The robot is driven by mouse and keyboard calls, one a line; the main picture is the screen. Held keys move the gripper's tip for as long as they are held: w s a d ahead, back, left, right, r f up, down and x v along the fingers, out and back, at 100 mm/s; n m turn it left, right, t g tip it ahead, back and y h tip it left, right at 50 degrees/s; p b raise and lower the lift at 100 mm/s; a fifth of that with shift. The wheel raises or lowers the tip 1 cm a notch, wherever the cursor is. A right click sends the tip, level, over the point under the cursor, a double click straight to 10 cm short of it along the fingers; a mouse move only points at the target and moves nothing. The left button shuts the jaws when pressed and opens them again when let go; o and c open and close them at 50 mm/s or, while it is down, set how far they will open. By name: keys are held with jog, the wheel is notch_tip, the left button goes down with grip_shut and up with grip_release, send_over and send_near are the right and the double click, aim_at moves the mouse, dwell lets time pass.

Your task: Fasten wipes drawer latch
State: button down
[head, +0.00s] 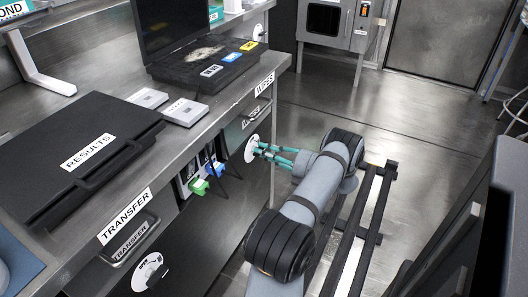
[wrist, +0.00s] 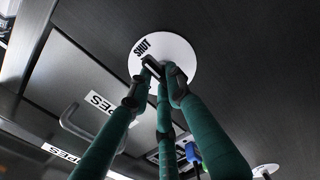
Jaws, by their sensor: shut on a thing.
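The wipes drawer (head: 250,117) is in the bench front below the counter and looks closed; its label and handle (wrist: 68,118) show at left in the wrist view. Beside it, the latch is a round white disc (head: 251,149) with a dark knob (wrist: 154,66) at its middle. The disc (wrist: 180,50) carries the word SHUT at its upper left in the wrist view, and the visible end of the knob points toward that word. My gripper (wrist: 163,75) has its green fingers closed around the knob, hiding part of it. It also shows in the head view (head: 262,150).
The transfer drawer (head: 130,240) and another white latch disc (head: 148,271) are at lower left. Green and blue plugs (head: 200,186) with cables stand close to the left of the latch.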

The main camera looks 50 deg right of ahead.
jog(key=c, duration=1.6)
grip_release()
jog(key=s, duration=0.4)
jog(key=s+d, duration=0.1)
jog(key=s, duration=0.3)
jog(key=s+d, duration=0.1)
jog(key=s, duration=0.3)
jog(key=shift+w, duration=0.15)
jog(key=w, duration=0.4)
jog(key=w+a, duration=0.1)
jog(key=w, duration=0.2)
jog(key=w+a, duration=0.1)
jog(key=w, duration=0.3)
jog(key=shift+w, duration=0.35)
